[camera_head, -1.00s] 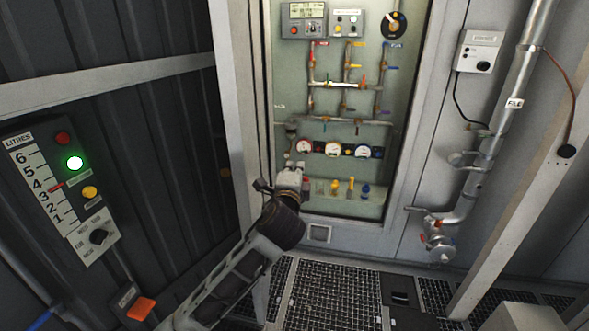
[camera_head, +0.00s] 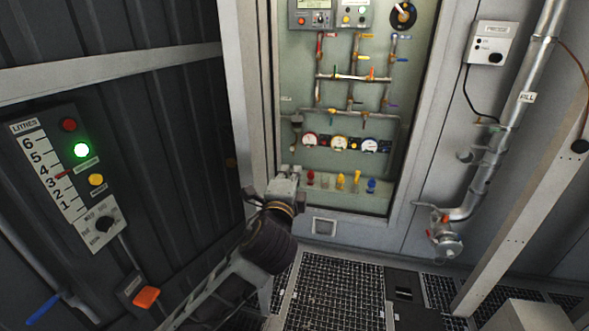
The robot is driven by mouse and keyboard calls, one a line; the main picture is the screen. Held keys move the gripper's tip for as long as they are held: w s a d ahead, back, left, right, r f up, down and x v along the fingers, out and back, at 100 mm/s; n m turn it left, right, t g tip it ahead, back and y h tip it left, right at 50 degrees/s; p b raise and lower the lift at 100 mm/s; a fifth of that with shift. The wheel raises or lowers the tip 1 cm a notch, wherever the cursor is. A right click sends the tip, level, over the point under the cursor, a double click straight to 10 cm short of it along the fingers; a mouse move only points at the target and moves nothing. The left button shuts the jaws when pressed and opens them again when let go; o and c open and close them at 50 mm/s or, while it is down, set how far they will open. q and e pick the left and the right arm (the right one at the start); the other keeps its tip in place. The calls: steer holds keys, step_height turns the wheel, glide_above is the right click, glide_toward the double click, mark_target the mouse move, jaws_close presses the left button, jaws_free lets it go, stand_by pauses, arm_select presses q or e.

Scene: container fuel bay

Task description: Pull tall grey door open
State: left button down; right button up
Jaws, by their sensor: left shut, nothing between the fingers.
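A tall light grey upright (camera_head: 249,90) runs along the left side of a pale green equipment panel (camera_head: 300,90). I cannot tell whether this upright is the door's edge or a fixed frame. No full face of a tall grey door shows clearly, and the green panel is uncovered. My left gripper (camera_head: 291,174) is at the lower left of the panel, close to the upright's foot in the picture. It is shut and empty. I cannot tell whether it touches anything. My left arm hides the lower part of the upright. My right gripper is not in view.
A dark corrugated wall (camera_head: 170,120) with a litres control box (camera_head: 62,170) stands at left. A silver pipe with a valve (camera_head: 445,240) and a slanted grey beam (camera_head: 530,210) stand at right. Dark floor grating (camera_head: 335,295) shows between them.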

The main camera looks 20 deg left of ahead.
arm_select(q)
steer(key=shift+s+a, duration=0.1)
steer(key=shift+s, duration=0.95)
